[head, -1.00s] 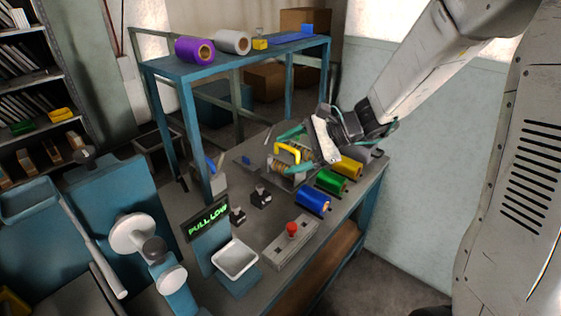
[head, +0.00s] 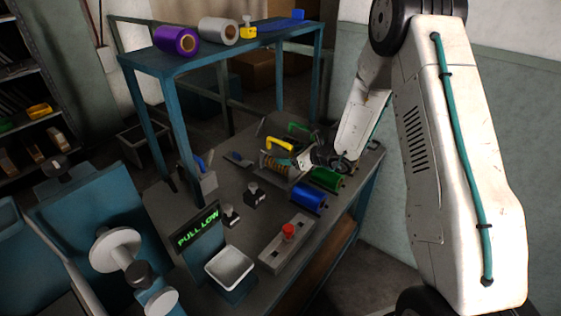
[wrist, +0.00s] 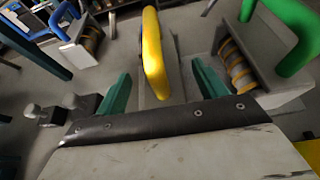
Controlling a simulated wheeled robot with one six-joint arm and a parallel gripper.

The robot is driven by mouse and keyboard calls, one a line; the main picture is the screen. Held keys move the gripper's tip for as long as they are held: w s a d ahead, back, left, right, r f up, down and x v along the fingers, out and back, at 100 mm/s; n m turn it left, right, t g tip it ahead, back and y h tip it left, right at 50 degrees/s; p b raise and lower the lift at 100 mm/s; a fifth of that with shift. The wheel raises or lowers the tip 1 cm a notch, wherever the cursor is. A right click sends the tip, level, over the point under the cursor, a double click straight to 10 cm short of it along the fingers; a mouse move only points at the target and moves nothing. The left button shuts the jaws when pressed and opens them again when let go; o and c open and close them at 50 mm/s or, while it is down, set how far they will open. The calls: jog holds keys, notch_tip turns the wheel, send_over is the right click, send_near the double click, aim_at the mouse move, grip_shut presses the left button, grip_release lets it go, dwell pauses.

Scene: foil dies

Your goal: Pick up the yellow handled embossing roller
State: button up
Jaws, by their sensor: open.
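The yellow handled embossing roller (head: 280,144) sits on the workbench in the head view, its yellow grip standing above a brass patterned roller. In the wrist view its yellow handle (wrist: 153,55) runs upright through the middle, between the two green fingers. My gripper (wrist: 160,76) is open, with a finger on either side of the handle and visible gaps to it. The roller's lower part is mostly hidden in the wrist view.
A green handled roller (wrist: 290,35) stands to the right in the wrist view, a blue handled one (wrist: 65,18) to the left. Blue (head: 309,195) and green foil rolls (head: 327,178) lie at the bench's right edge. A blue shelf frame (head: 225,50) rises behind.

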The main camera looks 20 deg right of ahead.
aim_at(283, 154)
jog(key=x, duration=0.3)
jog(key=shift+w+a, duration=0.2)
jog(key=shift+w, duration=0.05)
jog(key=shift+d, duration=0.1)
jog(key=c, duration=1.5)
jog(key=shift+r, duration=0.1)
grip_shut()
jog(key=shift+r, duration=0.1)
